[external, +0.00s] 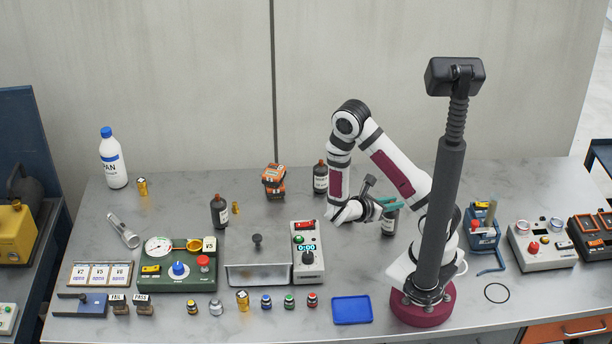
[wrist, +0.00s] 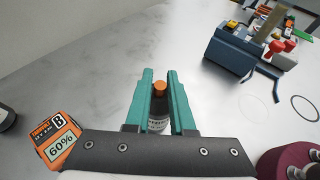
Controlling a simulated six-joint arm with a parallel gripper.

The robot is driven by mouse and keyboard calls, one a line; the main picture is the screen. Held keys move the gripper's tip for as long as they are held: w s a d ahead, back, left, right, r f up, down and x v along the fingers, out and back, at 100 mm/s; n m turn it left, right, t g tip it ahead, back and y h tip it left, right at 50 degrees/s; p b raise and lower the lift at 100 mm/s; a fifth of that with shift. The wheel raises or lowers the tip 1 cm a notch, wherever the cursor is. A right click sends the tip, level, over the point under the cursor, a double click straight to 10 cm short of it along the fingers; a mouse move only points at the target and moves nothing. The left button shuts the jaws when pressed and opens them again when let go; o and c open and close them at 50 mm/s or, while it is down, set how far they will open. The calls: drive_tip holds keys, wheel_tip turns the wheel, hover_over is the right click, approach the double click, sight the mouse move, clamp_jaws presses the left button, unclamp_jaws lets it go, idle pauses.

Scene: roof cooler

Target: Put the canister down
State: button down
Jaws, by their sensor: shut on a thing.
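My gripper (external: 386,202) has teal fingers and is shut on a dark bottle-shaped canister (external: 389,224) with a pale label. In the wrist view, my gripper (wrist: 160,100) has one finger on each side of the canister (wrist: 159,108), whose orange cap points up between them. The canister looks roughly upright, just left of my arm's base. I cannot tell whether its bottom touches the bench. Two similar dark bottles stand elsewhere, one (external: 219,212) left of centre and one (external: 320,178) at the back.
An orange power pack (external: 273,181) stands at the back; the wrist view shows an orange pack reading 60% (wrist: 57,141). A blue tray (external: 352,310) lies at the front. A blue holder (external: 482,232) stands right of my base. The bench between canister and tray is clear.

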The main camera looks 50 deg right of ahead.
wheel_tip(320, 180, up, 9)
drive_tip(key=shift+r, duration=0.15)
drive_tip(key=w+a+r+n+t+y, duration=0.1)
drive_tip(key=w+a+n+t, duration=0.35)
drive_tip(key=w, duration=0.75)
drive_tip(key=w+a+r+n+t+y, duration=0.15)
drive_tip(key=w+a+n+t, duration=0.35)
drive_tip(key=w, duration=0.6)
drive_tip(key=w+a+f, duration=0.5)
drive_tip(key=a+f, duration=0.5)
drive_tip(key=f, duration=0.1)
drive_tip(key=shift+w+f+m, duration=0.25)
drive_tip(key=shift+m, duration=0.1)
drive_tip(key=shift+t, duration=0.25)
drive_tip(key=c, duration=0.8)
unclamp_jaws()
drive_tip(key=shift+f, duration=0.1)
drive_tip(key=shift+c, duration=0.2)
